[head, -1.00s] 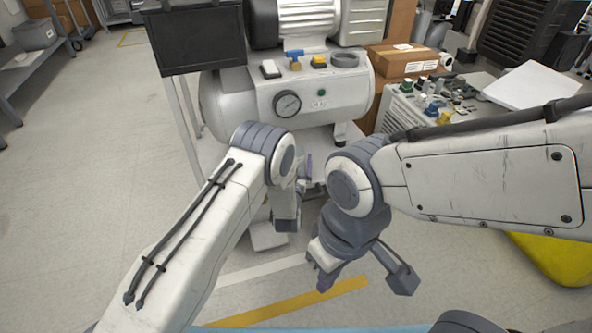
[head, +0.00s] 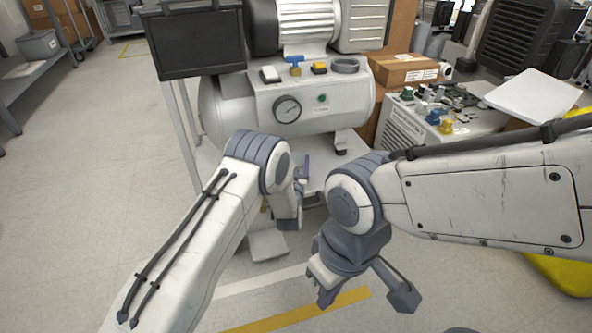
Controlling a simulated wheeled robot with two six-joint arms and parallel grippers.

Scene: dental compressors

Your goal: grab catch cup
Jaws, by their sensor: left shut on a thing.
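The silver compressor (head: 300,135) stands on a white cart (head: 205,160) in front of me. My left gripper (head: 292,205) is low at the cart's near edge, below the tank. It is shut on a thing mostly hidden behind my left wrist. I cannot make out a cup's outline there; only a small purple piece (head: 304,165) shows just above. My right gripper (head: 364,298) points down over the floor, nearer to me, its fingers spread wide and empty.
Cardboard boxes (head: 405,70) and a fitting-covered white unit (head: 430,125) are at the right. The left floor is clear.

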